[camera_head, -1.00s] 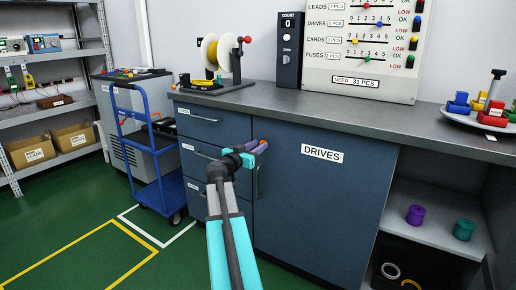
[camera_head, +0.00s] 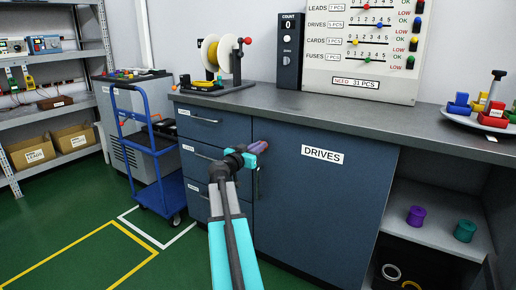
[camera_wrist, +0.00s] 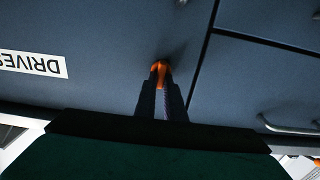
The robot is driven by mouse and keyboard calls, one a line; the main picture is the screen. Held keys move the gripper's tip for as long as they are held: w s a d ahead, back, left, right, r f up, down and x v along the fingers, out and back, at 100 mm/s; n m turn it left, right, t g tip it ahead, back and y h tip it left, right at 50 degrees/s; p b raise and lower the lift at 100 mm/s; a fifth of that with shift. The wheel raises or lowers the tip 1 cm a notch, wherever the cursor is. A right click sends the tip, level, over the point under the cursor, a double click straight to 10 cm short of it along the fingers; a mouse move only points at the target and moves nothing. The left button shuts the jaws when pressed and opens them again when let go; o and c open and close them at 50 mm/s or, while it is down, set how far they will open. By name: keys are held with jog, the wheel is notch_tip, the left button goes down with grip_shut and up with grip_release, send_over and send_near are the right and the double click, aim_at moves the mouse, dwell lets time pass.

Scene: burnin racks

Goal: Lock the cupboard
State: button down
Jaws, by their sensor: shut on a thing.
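The cupboard is the dark blue unit with a door (camera_head: 320,200) labelled DRIVES, which stands closed flush with the front. The door also fills the upper left of the wrist view (camera_wrist: 90,40), its label upside down. My gripper (camera_head: 264,146) is at the door's upper left edge, above the dark vertical handle (camera_head: 258,182). In the wrist view my gripper (camera_wrist: 160,75) is shut on a small orange thing (camera_wrist: 159,67), which looks like a key head against the door. The lock itself is hidden behind the fingers.
Drawers (camera_head: 205,165) lie left of the door. The worktop (camera_head: 300,105) above bears a spool stand (camera_head: 222,65) and a count box (camera_head: 289,50). A blue trolley (camera_head: 150,150) stands at the left. Open shelves (camera_head: 440,215) lie right. Green floor is clear at front left.

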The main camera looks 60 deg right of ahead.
jog(key=shift+n, duration=0.4)
jog(key=shift+w+d+f+n+p, duration=0.15)
jog(key=shift+n+p, duration=0.8)
jog(key=shift+n, duration=1.9)
jog(key=shift+w+a+f+n+p, duration=0.15)
jog(key=shift+n+p, duration=0.85)
jog(key=shift+n, duration=1.8)
jog(key=shift+w+d+f+n+p, duration=0.15)
jog(key=shift+n+p, duration=0.8)
jog(key=shift+n, duration=1.9)
jog(key=c, duration=1.8)
grip_release()
jog(key=shift+c, duration=0.2)
jog(key=shift+f, duration=0.1)
